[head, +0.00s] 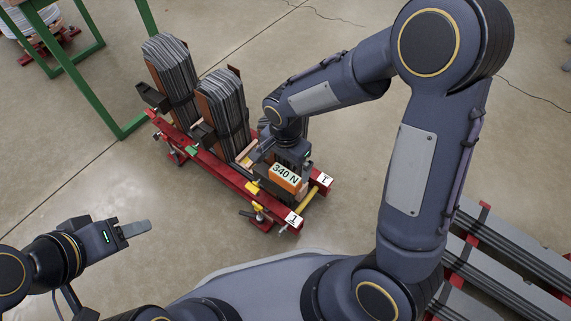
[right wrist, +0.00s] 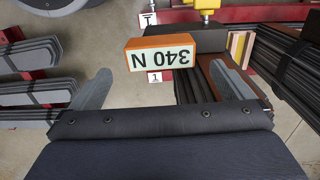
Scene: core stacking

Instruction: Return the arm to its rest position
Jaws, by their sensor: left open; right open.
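My right arm reaches over a red stacking frame (head: 225,178). Its gripper (head: 285,160) is at the near right end of the frame, close to an orange block marked 340 N (head: 286,178). In the right wrist view the two fingers (right wrist: 162,88) are spread, with the orange block (right wrist: 161,56) beyond them; I see nothing clamped.
Two tall dark lamination stacks, one at the back (head: 170,65) and one in the middle (head: 224,100), stand on the frame. A green post structure (head: 100,85) is at the upper left. Layered grey sheets on red supports (head: 500,265) lie at the lower right. Floor is clear around the frame.

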